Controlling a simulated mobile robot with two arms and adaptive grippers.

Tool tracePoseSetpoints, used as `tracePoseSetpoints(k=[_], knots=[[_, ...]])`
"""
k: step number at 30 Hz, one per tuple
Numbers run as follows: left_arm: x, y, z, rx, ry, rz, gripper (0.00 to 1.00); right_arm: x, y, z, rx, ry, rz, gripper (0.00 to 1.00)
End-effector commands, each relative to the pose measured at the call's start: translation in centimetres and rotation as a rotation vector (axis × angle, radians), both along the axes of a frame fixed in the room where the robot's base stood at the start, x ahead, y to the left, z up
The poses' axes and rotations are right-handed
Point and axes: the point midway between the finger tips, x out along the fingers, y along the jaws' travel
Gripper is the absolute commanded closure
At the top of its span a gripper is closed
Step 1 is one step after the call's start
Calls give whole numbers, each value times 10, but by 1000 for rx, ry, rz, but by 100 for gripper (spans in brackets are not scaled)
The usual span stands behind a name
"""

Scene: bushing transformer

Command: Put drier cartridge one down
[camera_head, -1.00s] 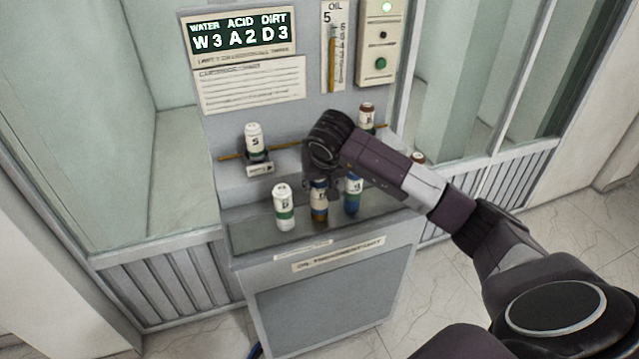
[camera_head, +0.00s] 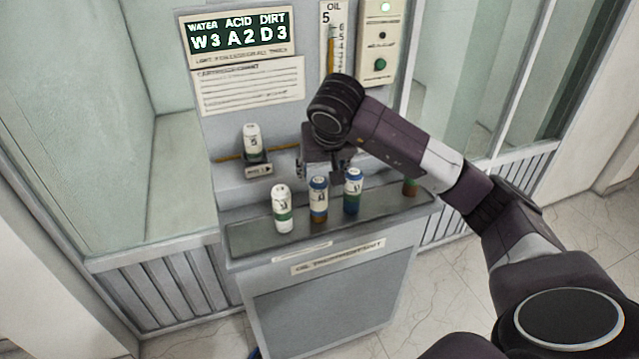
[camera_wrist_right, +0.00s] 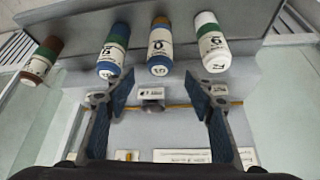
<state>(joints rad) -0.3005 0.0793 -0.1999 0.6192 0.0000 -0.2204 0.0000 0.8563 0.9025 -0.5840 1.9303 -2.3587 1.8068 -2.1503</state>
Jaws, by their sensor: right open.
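Several cartridges stand upright in a row on the grey ledge (camera_head: 250,238) of the cabinet: a white one with a green band (camera_head: 282,209), a blue one with a brown base (camera_head: 318,199), a blue one with a green band (camera_head: 353,191), and a brown one (camera_head: 410,187) partly behind my arm. I cannot read which is cartridge one. My right gripper (camera_head: 320,169) is open and empty, above and behind the brown-based blue cartridge. In the right wrist view its fingers (camera_wrist_right: 155,105) are spread, with that cartridge (camera_wrist_right: 160,50) standing beyond the tips, apart from them. My left gripper is out of view.
A white cartridge (camera_head: 252,139) sits in a holder (camera_head: 257,165) on the back panel. A display sign (camera_head: 240,37), an oil gauge (camera_head: 332,45) and a button box (camera_head: 382,45) are above. Glass walls flank the cabinet; the ledge front is clear.

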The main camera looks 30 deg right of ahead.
Motion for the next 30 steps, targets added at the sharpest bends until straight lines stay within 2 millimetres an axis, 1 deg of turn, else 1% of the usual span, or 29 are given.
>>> tracePoseSetpoints(k=[1, 4, 10, 26, 29, 30], knots=[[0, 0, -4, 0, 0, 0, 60, -4, 1, 8, -3, -5, 2, 51], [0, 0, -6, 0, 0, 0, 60, -10, 5, 20, -1, -3, 0, 51], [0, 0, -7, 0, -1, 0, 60, -16, 7, 31, -1, 0, 0, 51], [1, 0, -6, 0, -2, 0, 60, -16, 8, 30, 2, 1, 1, 51], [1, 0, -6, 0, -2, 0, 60, -14, 23, 24, 47, -5, 19, 51], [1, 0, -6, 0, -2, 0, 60, -14, 36, 18, 88, -8, 34, 51]])
